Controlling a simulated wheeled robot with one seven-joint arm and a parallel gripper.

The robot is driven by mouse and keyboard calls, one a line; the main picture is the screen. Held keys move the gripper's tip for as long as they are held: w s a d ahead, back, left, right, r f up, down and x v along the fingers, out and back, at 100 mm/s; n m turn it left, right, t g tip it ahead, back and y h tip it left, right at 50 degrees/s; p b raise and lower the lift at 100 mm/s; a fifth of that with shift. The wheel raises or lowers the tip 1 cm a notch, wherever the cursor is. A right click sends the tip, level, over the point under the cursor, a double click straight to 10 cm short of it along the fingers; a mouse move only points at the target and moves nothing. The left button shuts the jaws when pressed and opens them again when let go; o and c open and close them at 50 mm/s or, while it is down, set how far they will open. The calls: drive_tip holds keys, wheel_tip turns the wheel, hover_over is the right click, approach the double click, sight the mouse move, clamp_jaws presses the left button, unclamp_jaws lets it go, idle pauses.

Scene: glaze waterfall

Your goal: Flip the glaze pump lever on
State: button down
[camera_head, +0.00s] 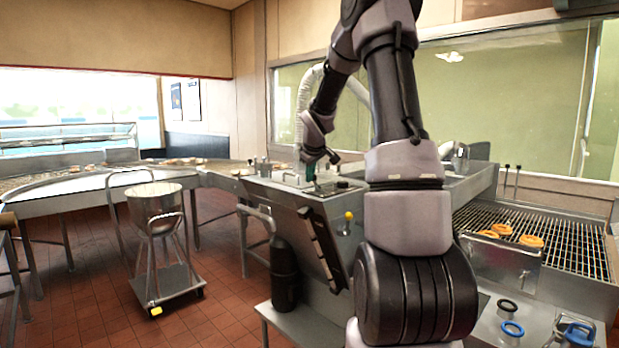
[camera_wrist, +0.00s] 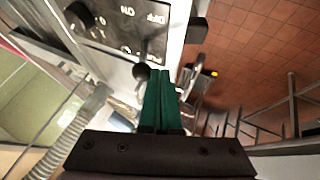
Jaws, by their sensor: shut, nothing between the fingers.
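My gripper (camera_head: 310,174) reaches down over the control panel at the left end of the glaze machine; the arm passes in front of part of the machine. Its green fingers (camera_wrist: 167,80) are shut together and empty. A black ball knob (camera_wrist: 141,72), apparently the pump lever's end, sits just left of the fingertips in the wrist view. I cannot tell whether they touch. The lever's shaft and position are not clear.
A steel hopper on a cart (camera_head: 155,200) stands to the left. A wire rack with several doughnuts (camera_head: 530,240) is on the right.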

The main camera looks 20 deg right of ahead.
drive_tip(key=shift+d+r, duration=0.1)
drive_tip(key=shift+d, duration=0.1)
drive_tip(key=shift+w+d+r+m+g+y, duration=0.15)
drive_tip(key=shift+d+r+m+g+y, duration=0.1)
drive_tip(key=shift+d+y, duration=0.25)
drive_tip(key=shift+w+d+r+m+g+y, duration=0.15)
drive_tip(key=shift+d+r+g+y, duration=0.15)
drive_tip(key=shift+y, duration=0.3)
drive_tip(key=d+y, duration=0.2)
drive_tip(key=w+d+m+g+y, duration=0.1)
drive_tip(key=shift+w+r+y, duration=0.1)
drive_tip(key=shift+r+y, duration=0.2)
drive_tip(key=shift+r, duration=0.05)
drive_tip(key=shift+a, duration=0.15)
drive_tip(key=shift+r, duration=0.1)
drive_tip(key=shift+r, duration=0.75)
